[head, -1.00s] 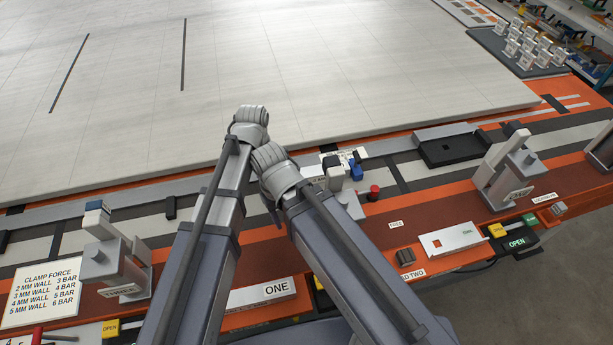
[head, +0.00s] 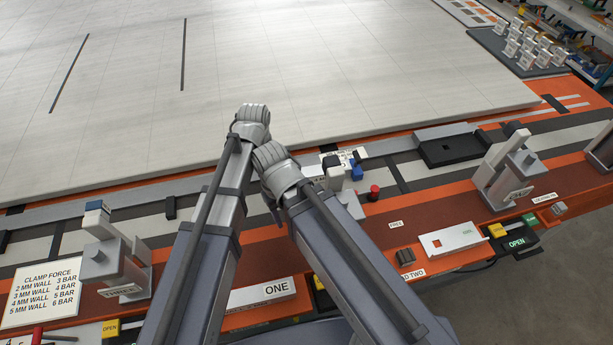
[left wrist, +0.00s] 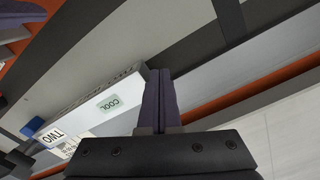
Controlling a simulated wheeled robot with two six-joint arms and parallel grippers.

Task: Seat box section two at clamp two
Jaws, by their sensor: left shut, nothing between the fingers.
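In the left wrist view, my left gripper (left wrist: 158,85) is shut and empty, its dark fingers together. Beside it on the left lies a pale box section (left wrist: 85,110) with a green "COOL" label; whether the fingers touch it, I cannot tell. Neither gripper's fingers can be made out in the head view.
A clamp marked THREE (head: 122,268) stands left and another clamp (head: 508,175) right. A red knob (head: 374,192), a silver plate (head: 450,241) and a black tray (head: 455,151) are on the right. The large pale panel (head: 330,60) behind is clear.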

